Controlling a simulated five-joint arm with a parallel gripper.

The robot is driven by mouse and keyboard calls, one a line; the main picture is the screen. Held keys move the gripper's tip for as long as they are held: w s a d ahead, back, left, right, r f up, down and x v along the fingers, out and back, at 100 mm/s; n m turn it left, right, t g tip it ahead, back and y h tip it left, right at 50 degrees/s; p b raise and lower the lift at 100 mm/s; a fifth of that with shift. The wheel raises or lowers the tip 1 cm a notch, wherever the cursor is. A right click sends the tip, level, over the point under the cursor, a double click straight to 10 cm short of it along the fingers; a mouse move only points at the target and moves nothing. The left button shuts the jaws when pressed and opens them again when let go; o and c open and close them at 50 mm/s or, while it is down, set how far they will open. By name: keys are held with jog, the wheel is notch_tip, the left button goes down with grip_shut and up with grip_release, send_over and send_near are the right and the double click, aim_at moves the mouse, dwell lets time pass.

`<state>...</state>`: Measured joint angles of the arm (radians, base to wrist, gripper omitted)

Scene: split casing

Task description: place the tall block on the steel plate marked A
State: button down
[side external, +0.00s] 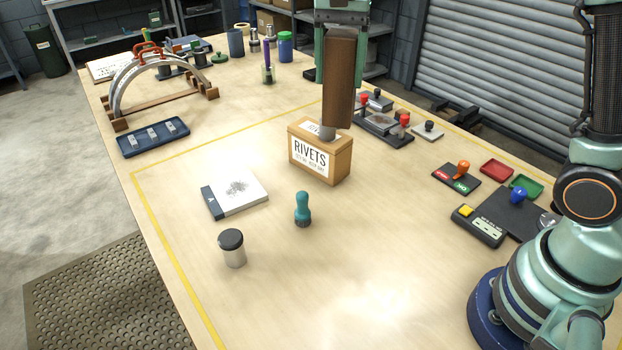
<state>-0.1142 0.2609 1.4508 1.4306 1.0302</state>
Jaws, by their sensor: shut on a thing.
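The tall block (340,78) is brown, upright and slightly tilted, near the top centre of the side external view. My gripper (341,27) is shut on its upper end, and its fingertips are mostly hidden. The block's lower end shows over the RIVETS box (315,158); a short grey piece shows between them, and I cannot tell whether they touch. The steel plate marked A (238,193) is a pale slab with a dark speckled patch and a dark blue left edge bearing a small letter. It lies flat, left of and nearer than the box, with nothing on it.
A teal stamp-like piece (303,209) stands right of the plate, and a dark-lidded jar (232,248) stands in front of it. A blue tray (153,137) and an arch on a wooden stand (160,78) are at left. Several stamps and pads line the right. The front table is clear.

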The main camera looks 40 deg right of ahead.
jog(key=w+a+f+n, duration=0.5)
jog(key=a, duration=0.2)
jog(key=w+a+f+n, duration=0.4)
jog(key=w+a+n, duration=0.1)
jog(key=a, duration=0.2)
notch_tip(320, 180, down, 8)
jog(key=shift+s+a+f+n, duration=0.15)
jog(key=shift+a+f+n, duration=0.05)
jog(key=shift+a+n, duration=0.1)
jog(key=shift+f, duration=0.1)
grip_release()
